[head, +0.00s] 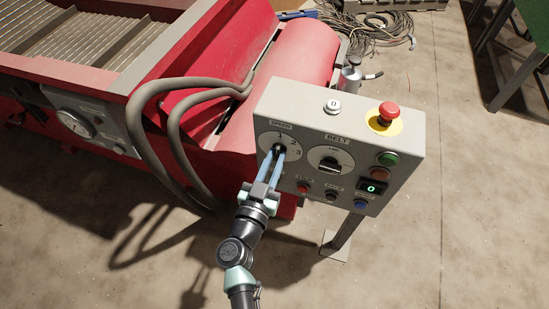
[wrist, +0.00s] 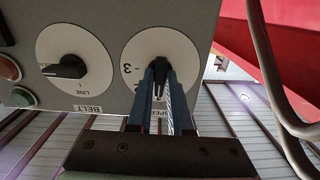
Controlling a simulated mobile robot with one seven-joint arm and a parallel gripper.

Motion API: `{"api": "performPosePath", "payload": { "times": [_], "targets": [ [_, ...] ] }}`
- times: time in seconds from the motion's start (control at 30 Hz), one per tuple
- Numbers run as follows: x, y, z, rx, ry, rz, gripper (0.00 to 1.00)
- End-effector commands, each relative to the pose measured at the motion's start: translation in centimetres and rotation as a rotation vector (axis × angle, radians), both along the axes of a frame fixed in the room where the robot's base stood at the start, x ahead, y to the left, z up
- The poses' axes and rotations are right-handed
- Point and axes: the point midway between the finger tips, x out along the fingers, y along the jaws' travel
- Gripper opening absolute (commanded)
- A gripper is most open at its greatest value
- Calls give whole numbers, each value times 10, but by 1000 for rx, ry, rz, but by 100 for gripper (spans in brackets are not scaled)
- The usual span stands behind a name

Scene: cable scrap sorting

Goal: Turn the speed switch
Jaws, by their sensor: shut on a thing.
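The speed switch (head: 279,149) is a black knob on a white round dial marked SPEED, with 1, 2 and 3 around it, at the left of the grey control box (head: 262,108). My gripper (head: 279,158) reaches it from below, its blue fingers shut on the knob. In the wrist view the fingers (wrist: 160,75) close on the black speed knob (wrist: 158,66), seen upside down. The fingers cover part of the dial, and I cannot tell which number the knob points to.
Right of the speed dial is the BELT dial with its black knob (head: 329,165). Grey hoses (head: 176,130) loop left of the box.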

Motion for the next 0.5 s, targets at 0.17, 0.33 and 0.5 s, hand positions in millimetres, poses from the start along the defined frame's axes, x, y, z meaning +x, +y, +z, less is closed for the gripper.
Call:
{"api": "performPosePath", "payload": {
  "times": [0.17, 0.33, 0.5],
  "targets": [
    [0, 0, 1, 73, -23, 0, 0],
    [0, 0, 1, 196, -61, 0, 0],
    [-1, 0, 0, 346, -110, 0, 0]
  ]
}}
